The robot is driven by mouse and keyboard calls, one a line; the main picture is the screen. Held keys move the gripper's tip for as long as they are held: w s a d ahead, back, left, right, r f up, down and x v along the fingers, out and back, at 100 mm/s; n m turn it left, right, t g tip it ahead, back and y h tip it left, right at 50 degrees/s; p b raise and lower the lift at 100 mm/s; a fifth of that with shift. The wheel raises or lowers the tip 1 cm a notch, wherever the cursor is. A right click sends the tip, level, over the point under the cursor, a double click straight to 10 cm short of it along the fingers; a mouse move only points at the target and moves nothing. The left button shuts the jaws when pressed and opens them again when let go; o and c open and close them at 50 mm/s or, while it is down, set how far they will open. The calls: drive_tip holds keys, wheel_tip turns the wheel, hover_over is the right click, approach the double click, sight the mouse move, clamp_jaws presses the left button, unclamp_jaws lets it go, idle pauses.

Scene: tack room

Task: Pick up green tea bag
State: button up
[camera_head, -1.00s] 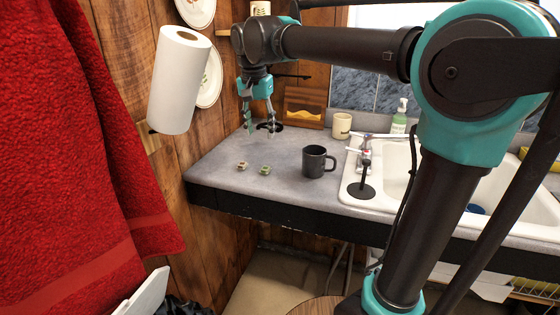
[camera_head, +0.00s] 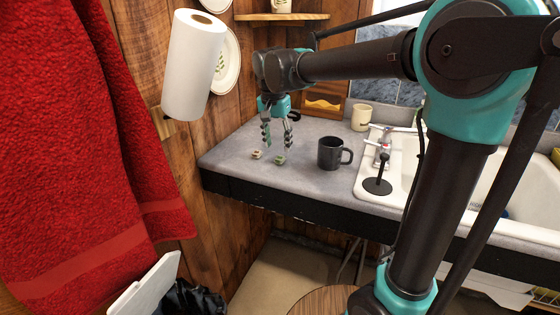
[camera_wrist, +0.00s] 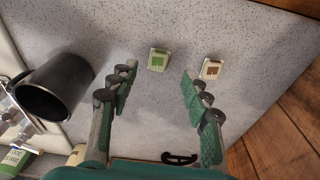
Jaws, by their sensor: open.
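The green tea bag (camera_wrist: 158,60) lies flat on the grey speckled countertop, with a green mark on a pale square. In the wrist view it sits between and just beyond my open fingertips. In the head view the green tea bag (camera_head: 280,160) is near the tip of the right finger. My gripper (camera_head: 276,146) points down over the counter, open and empty; it also shows in the wrist view (camera_wrist: 157,78). A similar packet with a brown mark (camera_wrist: 211,68) lies beside it, also seen in the head view (camera_head: 257,154).
A dark mug (camera_head: 330,153) stands to the right of the tea bags. Farther right are the white sink (camera_head: 369,178) and tap (camera_head: 383,150). A wooden wall and paper towel roll (camera_head: 194,66) are at left. The counter's front edge (camera_head: 300,207) is close.

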sight(280, 157)
drive_tip(key=shift+w+d+f, duration=0.1)
drive_tip(key=shift+w+f, duration=0.05)
drive_tip(key=shift+f, duration=0.75)
drive_tip(key=shift+w+d+f, duration=0.1)
drive_tip(key=shift+w+f, duration=0.1)
drive_tip(key=shift+f, duration=0.65)
drive_tip(key=shift+w+d+f, duration=0.1)
drive_tip(key=shift+w+f, duration=0.05)
drive_tip(key=shift+f, duration=0.75)
drive_tip(key=c, duration=0.8)
